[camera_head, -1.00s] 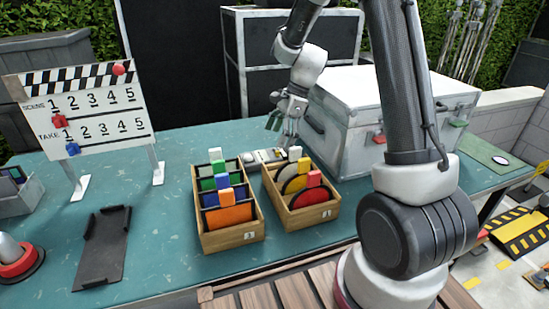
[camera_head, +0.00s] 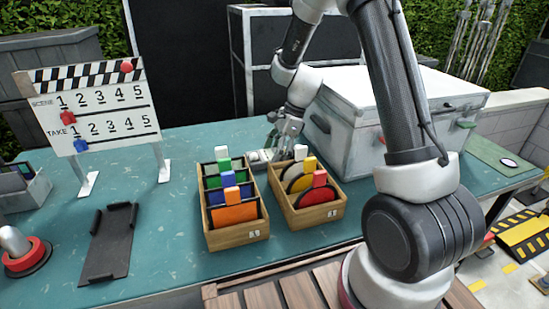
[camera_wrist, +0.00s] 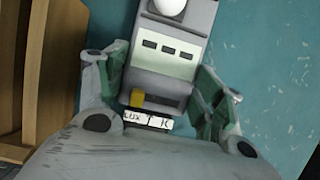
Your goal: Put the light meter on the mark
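The light meter (camera_wrist: 165,58) is a grey device with a white dome, a pale green panel and a "LUX" label. In the wrist view it lies between the two fingers of my gripper (camera_wrist: 153,68). The fingers are apart on either side, with a narrow gap seeming to show at the right. In the head view, the light meter (camera_head: 260,156) lies on the teal table behind the wooden boxes, partly hidden by my gripper (camera_head: 275,138). A green patch with a white oval (camera_head: 508,163), possibly the mark, is at the table's right end.
Two wooden boxes of coloured discs and cards, the left box (camera_head: 238,237) and right box (camera_head: 318,218), stand in front of the meter. A large white case (camera_head: 345,135) stands to its right. A clapperboard (camera_head: 95,105) and black tray (camera_head: 108,245) are left.

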